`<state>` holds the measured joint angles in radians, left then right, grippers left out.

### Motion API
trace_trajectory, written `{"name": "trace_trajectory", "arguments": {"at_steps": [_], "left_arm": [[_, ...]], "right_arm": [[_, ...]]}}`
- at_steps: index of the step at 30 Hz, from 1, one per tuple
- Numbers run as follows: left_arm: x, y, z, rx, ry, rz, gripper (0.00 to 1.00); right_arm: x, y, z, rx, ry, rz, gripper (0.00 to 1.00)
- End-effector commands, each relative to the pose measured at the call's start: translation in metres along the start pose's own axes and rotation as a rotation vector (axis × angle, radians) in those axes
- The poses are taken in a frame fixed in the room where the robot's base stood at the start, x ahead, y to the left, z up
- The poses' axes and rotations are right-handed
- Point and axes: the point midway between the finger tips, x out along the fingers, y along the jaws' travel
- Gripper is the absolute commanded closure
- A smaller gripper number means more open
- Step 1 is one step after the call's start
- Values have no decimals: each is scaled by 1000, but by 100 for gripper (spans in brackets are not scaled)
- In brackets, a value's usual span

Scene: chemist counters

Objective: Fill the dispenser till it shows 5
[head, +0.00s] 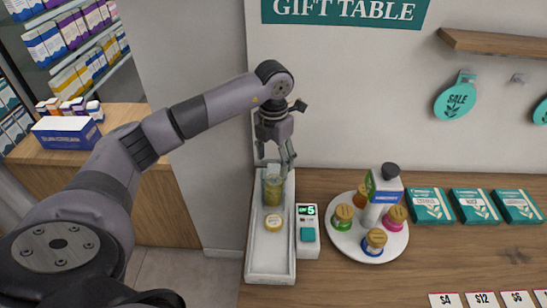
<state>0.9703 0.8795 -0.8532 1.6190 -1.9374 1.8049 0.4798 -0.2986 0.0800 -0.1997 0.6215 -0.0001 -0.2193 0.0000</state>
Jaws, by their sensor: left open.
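The dispenser is a long white tray (269,262) on the wooden counter, with a small white box (308,251) at its right. The box's display (307,210) shows a green 5 above a teal button (308,234). An olive-yellow, see-through cylinder (272,190) stands upright at the tray's far end. My right gripper is not in view.
A round white tray (345,243) right of the dispenser holds several gold-capped jars and a white bottle (380,196) with a dark cap. Teal boxes (430,206) lie farther right, with price cards (481,299) at the front edge. The counter's front middle is clear.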

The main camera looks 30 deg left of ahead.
Motion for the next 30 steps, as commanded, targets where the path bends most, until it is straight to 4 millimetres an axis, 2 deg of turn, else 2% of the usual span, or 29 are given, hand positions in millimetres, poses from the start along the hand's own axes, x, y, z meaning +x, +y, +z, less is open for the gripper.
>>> {"name": "trace_trajectory", "arguments": {"at_steps": [9,13,17,24,30], "left_arm": [[-1,0,0,0,0,0,35],[-11,0,1,0,-4,-1,35],[-34,0,1,1,-5,0,35],[-88,0,1,0,-5,0,35],[-112,0,1,0,-1,1,35]], "right_arm": [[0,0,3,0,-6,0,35],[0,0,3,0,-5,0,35],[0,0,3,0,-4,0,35],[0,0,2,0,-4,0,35],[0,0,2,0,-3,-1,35]]}}
